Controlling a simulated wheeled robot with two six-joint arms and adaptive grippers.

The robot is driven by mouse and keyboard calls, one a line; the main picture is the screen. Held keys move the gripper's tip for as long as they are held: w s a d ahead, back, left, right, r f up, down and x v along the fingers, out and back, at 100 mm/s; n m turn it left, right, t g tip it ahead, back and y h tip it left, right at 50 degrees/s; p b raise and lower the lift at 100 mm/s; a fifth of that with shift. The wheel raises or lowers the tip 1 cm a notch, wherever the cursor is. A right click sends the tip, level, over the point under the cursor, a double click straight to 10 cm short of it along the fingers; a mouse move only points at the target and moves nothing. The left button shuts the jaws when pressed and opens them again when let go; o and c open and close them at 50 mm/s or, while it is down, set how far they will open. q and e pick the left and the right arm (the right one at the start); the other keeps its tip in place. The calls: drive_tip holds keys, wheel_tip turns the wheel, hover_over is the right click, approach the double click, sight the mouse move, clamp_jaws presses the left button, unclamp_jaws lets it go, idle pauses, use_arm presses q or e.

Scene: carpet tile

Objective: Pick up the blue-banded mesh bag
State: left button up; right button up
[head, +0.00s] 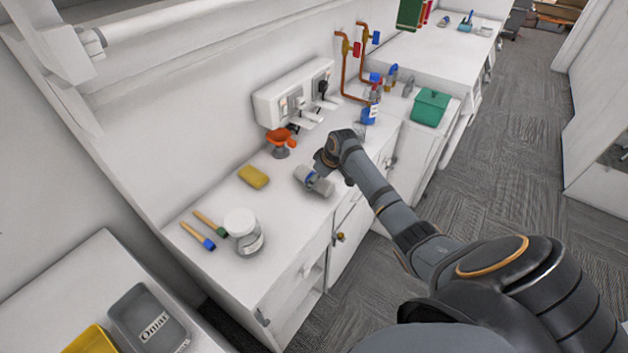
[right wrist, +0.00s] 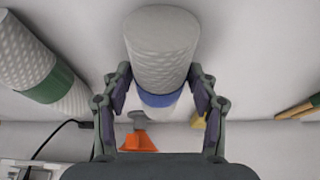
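The blue-banded mesh bag (right wrist: 160,60) is a pale, textured roll with a blue band, in the middle of the right wrist view. It also shows in the head view (head: 321,186), at the counter with its near end toward the front edge. My right gripper (right wrist: 160,85) has one finger on each side of it, close to the band. The pads are very near its sides; I cannot tell whether they press on it. In the head view my right gripper (head: 322,166) partly covers the bag. My left gripper is not in view.
A similar bag with a green band (right wrist: 42,80) lies close by at left in the right wrist view. Sockets (head: 296,95) line the wall.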

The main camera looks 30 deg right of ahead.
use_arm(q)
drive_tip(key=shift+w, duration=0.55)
use_arm(e)
drive_tip(key=c, duration=0.8)
drive_tip(key=shift+w+r+b, duration=0.1)
drive_tip(key=shift+r+b, duration=0.85)
drive_tip(key=shift+r, duration=0.1)
drive_tip(key=s+r, duration=0.1)
drive_tip(key=r, duration=0.1)
drive_tip(key=s+r+b, duration=0.1)
drive_tip(key=s+r, duration=0.3)
drive_tip(key=shift+d+r+b, duration=0.1)
drive_tip(key=shift+r+b, duration=0.15)
drive_tip(key=shift+b, duration=0.15)
use_arm(q)
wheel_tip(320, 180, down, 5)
drive_tip(key=b, duration=0.2)
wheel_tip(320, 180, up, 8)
drive_tip(key=p, duration=0.8)
drive_tip(key=shift+p, duration=0.35)
use_arm(e)
drive_tip(key=s+r, duration=0.1)
drive_tip(key=s, duration=0.2)
drive_tip(key=s+r, duration=0.2)
drive_tip(key=s, duration=0.1)
drive_tip(key=s+r, duration=0.1)
drive_tip(key=s, duration=0.2)
drive_tip(key=shift+r, duration=0.2)
